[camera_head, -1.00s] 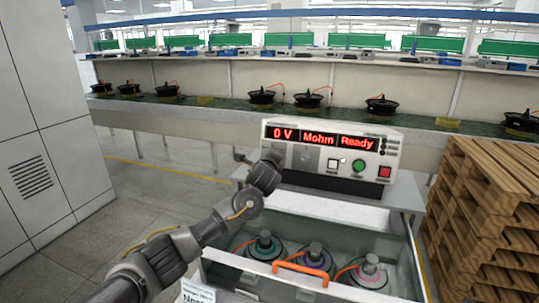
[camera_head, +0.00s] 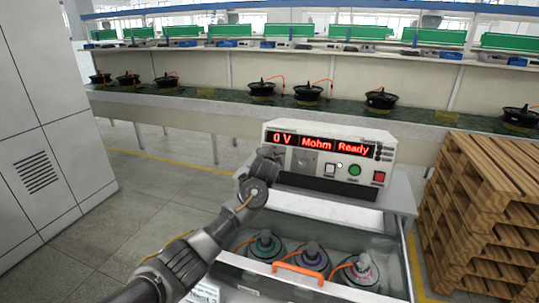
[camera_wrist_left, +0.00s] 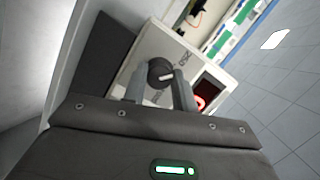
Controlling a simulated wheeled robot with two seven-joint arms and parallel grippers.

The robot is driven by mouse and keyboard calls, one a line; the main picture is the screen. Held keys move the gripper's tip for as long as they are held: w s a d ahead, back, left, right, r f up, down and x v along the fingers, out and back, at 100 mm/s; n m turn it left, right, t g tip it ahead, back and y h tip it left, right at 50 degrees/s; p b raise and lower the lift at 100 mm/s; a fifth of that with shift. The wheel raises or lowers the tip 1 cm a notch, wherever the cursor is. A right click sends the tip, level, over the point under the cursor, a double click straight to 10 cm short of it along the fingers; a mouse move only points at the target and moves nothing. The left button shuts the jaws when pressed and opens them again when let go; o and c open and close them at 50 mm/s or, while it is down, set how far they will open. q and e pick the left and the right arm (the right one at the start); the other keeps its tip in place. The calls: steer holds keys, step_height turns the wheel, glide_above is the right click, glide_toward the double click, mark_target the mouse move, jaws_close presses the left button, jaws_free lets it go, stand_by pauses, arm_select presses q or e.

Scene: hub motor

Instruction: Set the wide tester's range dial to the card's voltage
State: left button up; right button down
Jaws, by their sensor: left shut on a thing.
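The wide tester (camera_head: 330,172) is a white box on a stand, its red display reading "0 V", "Mohm" and "Ready". My left gripper (camera_head: 268,156) is at the left end of its front panel. In the left wrist view, the dark round range dial (camera_wrist_left: 160,72) with a white pointer mark sits between the two fingertips of my left gripper (camera_wrist_left: 159,90), which is shut on it. In the head view my gripper hides the dial. A white card (camera_head: 205,291) is mostly hidden behind my left arm, its text unreadable. My right gripper is not in view.
The tester also has white, green (camera_head: 354,170) and red buttons. Wooden pallets (camera_head: 480,210) are stacked at right, a grey cabinet (camera_head: 45,110) stands at left.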

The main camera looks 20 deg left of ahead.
arm_select(q)
steer(key=shift+r+n+h+p, duration=0.3)
steer(key=shift+n+p, duration=0.4)
steer(key=shift+n, duration=0.3)
steer(key=shift+f, duration=0.1)
steer(key=o, duration=1)
steer(key=shift+w+f+g, duration=0.15)
steer(key=shift+f+g, duration=0.05)
steer(key=shift+g, duration=0.1)
steer(key=shift+c, duration=0.2)
steer(key=b+v, duration=0.2)
steer(key=v, duration=0.8)
steer(key=shift+s, duration=0.4)
steer(key=shift+r, duration=0.1)
